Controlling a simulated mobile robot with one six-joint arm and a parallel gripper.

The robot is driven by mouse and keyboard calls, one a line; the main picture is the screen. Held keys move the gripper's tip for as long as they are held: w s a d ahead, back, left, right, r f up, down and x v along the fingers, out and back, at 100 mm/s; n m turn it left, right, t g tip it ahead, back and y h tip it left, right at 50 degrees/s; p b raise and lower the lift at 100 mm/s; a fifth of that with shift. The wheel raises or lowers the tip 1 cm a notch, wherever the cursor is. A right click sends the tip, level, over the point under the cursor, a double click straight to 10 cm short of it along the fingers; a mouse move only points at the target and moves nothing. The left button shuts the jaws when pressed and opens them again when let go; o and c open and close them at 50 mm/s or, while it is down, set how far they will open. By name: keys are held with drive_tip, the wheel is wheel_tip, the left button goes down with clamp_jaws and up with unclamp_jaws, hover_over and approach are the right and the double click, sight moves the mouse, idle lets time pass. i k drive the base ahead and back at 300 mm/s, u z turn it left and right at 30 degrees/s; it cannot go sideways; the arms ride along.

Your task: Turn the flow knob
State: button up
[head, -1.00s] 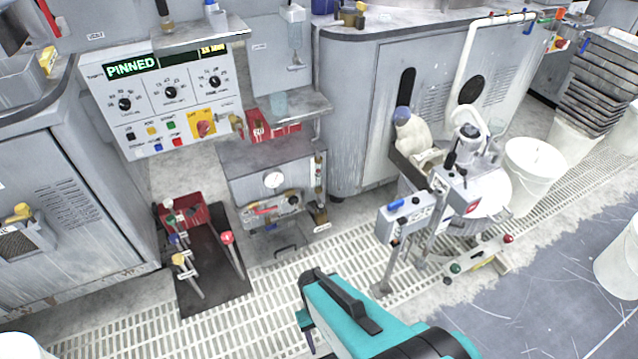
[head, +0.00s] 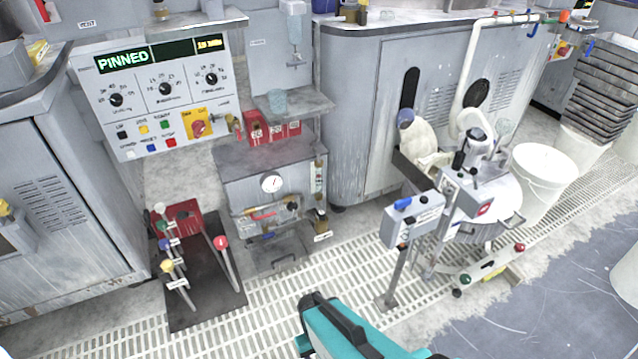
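The control panel (head: 185,120) at the upper left carries three black dial knobs in a row: a left knob (head: 116,100), a middle knob (head: 166,89) and a right knob (head: 211,78). Their labels are too small to read, so I cannot tell which one, if any, is the flow knob. The panel's display (head: 122,57) reads "PINNED". A red rotary switch on a yellow plate (head: 198,124) sits below the right knob. A teal part of my arm shows at the bottom centre, well short of the panel. My gripper's fingertips are not in view.
A grey box with a round gauge (head: 271,183) stands under a small shelf. A dark floor plate (head: 210,292) with several coloured-topped levers lies before the panel. A pedestal box (head: 412,219) and wheeled machine stand to the right, near a white bucket (head: 545,190).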

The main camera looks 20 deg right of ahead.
sight(292, 205)
drive_tip(key=z, duration=0.45)
drive_tip(key=k, duration=1.35)
drive_tip(key=u, duration=0.05)
drive_tip(key=i, duration=0.85)
drive_tip(key=u, duration=1)
drive_tip(key=i, duration=0.8)
drive_tip(key=u, duration=0.2)
